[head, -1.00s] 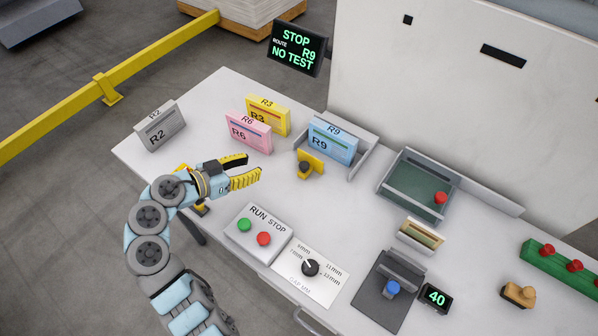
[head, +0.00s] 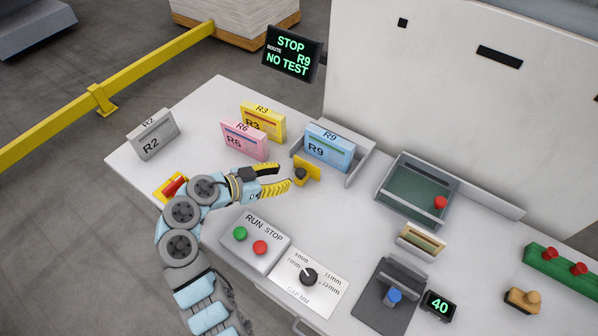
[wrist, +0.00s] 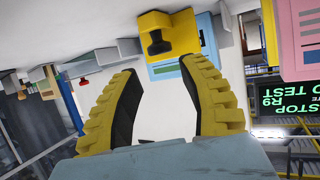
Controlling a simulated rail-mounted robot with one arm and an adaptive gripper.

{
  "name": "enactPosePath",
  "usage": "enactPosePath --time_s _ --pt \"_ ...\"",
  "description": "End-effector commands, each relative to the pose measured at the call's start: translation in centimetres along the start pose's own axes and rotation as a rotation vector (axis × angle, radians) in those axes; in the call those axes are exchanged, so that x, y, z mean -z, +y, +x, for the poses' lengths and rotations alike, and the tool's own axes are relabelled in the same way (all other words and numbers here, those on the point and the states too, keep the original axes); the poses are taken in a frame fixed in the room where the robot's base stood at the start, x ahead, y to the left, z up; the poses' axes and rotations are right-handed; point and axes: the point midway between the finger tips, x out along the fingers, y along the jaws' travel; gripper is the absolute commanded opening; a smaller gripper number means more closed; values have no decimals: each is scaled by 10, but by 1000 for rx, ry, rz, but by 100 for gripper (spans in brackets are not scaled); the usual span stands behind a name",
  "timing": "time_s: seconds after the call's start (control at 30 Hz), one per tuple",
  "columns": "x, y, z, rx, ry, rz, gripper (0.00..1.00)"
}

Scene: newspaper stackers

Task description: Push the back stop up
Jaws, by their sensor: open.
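A yellow block (head: 311,170) with a dark knob stands at the near left end of a grey holder (head: 359,166). The holder has a blue R9 block (head: 329,147) in it. I cannot tell for certain which part is the back stop; the yellow block is the one in front of my gripper. My gripper (head: 284,177) is open and empty, just left of the yellow block and pointing at it. In the wrist view, which is upside down, the yellow block (wrist: 178,25) and its knob lie beyond the open fingertips (wrist: 160,75). A small gap seems to remain.
Pink R6 (head: 244,140), yellow R3 (head: 262,120) and grey R2 (head: 152,136) blocks stand behind and left. A red switch (head: 174,187) is beside my arm.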

Motion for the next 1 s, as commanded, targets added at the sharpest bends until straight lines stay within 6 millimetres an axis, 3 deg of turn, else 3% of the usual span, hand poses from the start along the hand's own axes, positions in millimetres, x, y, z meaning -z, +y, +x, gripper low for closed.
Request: enactPosePath --time_s 0.2,0.4,0.83,0.87,1.0 --pt "0 1 38 -3 0 1 42" --pt "1 0 60 2 2 2 42" --pt "1 0 68 2 1 1 42" --pt "1 0 68 2 1 1 40" --pt "1 0 68 2 1 1 0"
